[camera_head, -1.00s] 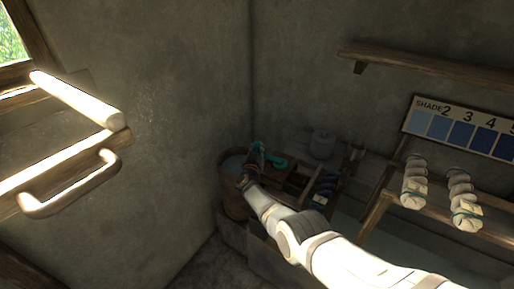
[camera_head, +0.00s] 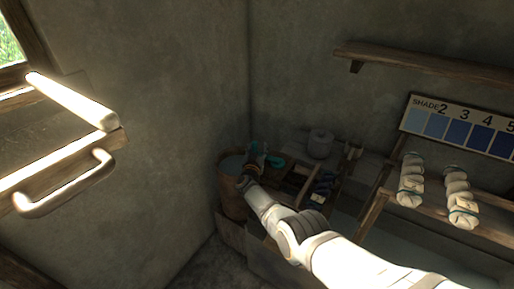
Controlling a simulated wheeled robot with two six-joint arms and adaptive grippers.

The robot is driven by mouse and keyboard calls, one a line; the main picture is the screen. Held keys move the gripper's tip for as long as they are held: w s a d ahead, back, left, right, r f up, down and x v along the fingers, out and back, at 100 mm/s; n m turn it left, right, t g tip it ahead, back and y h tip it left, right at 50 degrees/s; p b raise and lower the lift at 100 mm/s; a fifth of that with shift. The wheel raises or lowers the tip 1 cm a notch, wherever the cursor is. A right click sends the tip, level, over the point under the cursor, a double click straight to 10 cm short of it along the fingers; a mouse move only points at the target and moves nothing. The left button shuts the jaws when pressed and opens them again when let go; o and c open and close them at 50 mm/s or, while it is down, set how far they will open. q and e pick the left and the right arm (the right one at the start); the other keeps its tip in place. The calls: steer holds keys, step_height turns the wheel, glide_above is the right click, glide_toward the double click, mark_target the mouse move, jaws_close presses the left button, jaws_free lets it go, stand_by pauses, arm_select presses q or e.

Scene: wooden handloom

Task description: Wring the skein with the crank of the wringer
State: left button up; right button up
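My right gripper (camera_head: 255,164) is far off in the corner, at the end of my white arm. It is over or beside the rim of a wooden tub (camera_head: 229,187); I cannot tell which. It is small and dark, so its fingers cannot be made out. A teal piece (camera_head: 276,161) shows right beside it; whether it is held is unclear. My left gripper is not in view.
A grey round pot (camera_head: 320,144) and dark blue bundles (camera_head: 323,185) are on the bench by the tub. A shade board (camera_head: 460,131) and a wall shelf (camera_head: 430,66) are at the right.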

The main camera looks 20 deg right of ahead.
steer(key=shift+w+a+r, duration=0.1)
steer(key=shift+w+a, duration=0.05)
steer(key=shift+a, duration=0.15)
steer(key=shift+r, duration=0.15)
step_height(320, 180, up, 10)
steer(key=shift+f, duration=0.2)
steer(key=shift+d, duration=0.15)
steer(key=shift+c, duration=0.4)
